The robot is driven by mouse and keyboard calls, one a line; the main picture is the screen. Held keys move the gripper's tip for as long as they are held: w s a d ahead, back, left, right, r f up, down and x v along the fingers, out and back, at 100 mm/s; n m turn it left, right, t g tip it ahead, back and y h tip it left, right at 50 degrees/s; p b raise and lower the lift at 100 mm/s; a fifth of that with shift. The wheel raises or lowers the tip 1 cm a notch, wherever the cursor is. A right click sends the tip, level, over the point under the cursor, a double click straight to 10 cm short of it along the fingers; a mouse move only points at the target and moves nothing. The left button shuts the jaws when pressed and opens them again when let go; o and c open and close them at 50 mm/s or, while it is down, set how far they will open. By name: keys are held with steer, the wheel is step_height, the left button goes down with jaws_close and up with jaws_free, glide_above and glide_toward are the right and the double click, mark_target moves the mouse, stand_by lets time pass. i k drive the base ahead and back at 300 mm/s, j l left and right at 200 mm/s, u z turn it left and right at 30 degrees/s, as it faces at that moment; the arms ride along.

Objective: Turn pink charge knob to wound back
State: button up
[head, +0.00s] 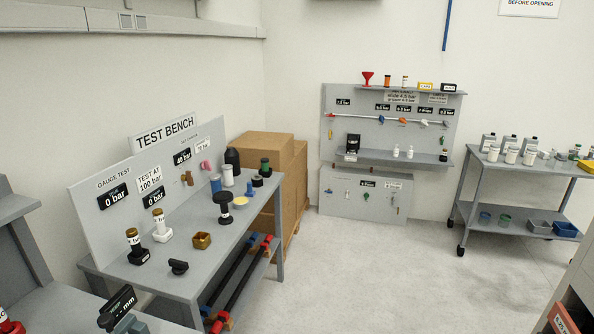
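A small pink knob (204,167) sits on the upright grey panel of the test bench (150,180), near its right end. It is just below a small dark label at the panel's upper right. It is small and far off, so its turned position cannot be told. A brown knob or fitting (187,178) is to its left. My gripper is not in view, and nothing is seen touching the pink knob.
The bench top holds black-based gauges (134,247), a black hand knob (179,267), a brass block (202,240) and a black pedestal (225,208). Cardboard boxes (267,148) stand behind its right end. Open floor (360,265) lies right of the bench; a grey cart (510,210) stands far right.

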mark_target(205, 165)
steer(key=i+u, duration=0.35)
steer(key=i+l+u, duration=0.25)
steer(key=i+u, duration=0.15)
steer(key=i+l+u, duration=0.35)
steer(key=i+l+z, duration=0.1)
steer(key=i, duration=0.4)
steer(key=i+l, duration=0.2)
steer(key=i, duration=0.3)
steer(key=i+l+z, duration=0.15)
steer(key=i, duration=0.35)
